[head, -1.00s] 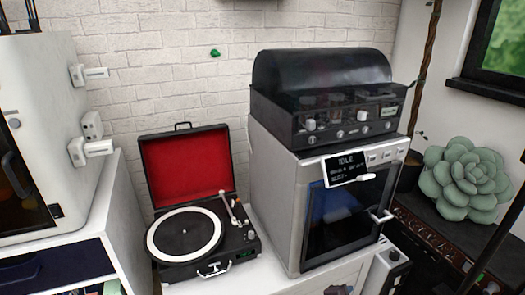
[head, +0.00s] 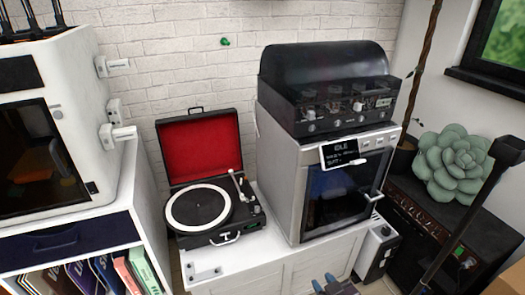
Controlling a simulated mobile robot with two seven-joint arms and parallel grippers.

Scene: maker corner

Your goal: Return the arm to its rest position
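My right gripper (head: 325,283) shows at the bottom edge, right of the middle, in front of the white cabinet. Only its blue-grey tips and a bit of grey arm show; the rest is cut off by the frame. I cannot tell whether it is open or shut. I see no object in it. My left gripper is not in view.
An open record player (head: 198,207) and a white oven-like machine (head: 273,140) with a black-hooded unit (head: 325,75) stand on the white cabinet (head: 215,277). A white printer-like box (head: 85,70) is at left. A black pole (head: 462,222) stands at right.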

